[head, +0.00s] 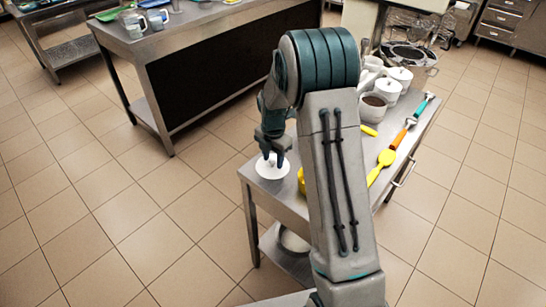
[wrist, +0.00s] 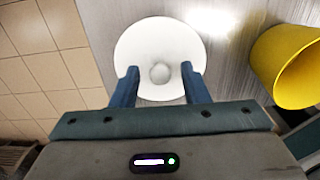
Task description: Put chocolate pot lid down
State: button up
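The white round lid (head: 267,174) is at the near-left corner of the steel table, below my gripper (head: 272,160). In the wrist view the lid (wrist: 160,35) shows its round knob facing me, and it looks flat on the table top. My gripper (wrist: 159,69) has its two blue fingers apart, one on each side of the knob, with gaps between them and it. The open white pot with dark brown contents (head: 374,104), which looks like the chocolate pot, stands farther back on the table, beyond my arm.
A yellow container (wrist: 275,70) stands right of the lid. White lidded pots (head: 386,88) are at the back of the table (head: 287,203). A yellow spatula (head: 381,167) and an orange-handled tool (head: 400,137) lie on the right side. The table's left edge is close to the lid.

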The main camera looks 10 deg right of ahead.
aim_at(273, 160)
jog(key=shift+r, duration=0.1)
notch_tip(273, 160, up, 11)
jog(key=s+r+m, duration=0.6)
jog(key=s+m, duration=0.1)
jog(key=s+r+m+t, duration=0.1)
jog(key=s+m+t, duration=0.1)
jog(key=s+m, duration=1.6)
jog(key=s, duration=0.2)
jog(key=shift+s+r+t, duration=0.25)
jog(key=shift+s+t, duration=0.05)
jog(key=shift+t, duration=0.1)
jog(key=shift+c, duration=0.5)
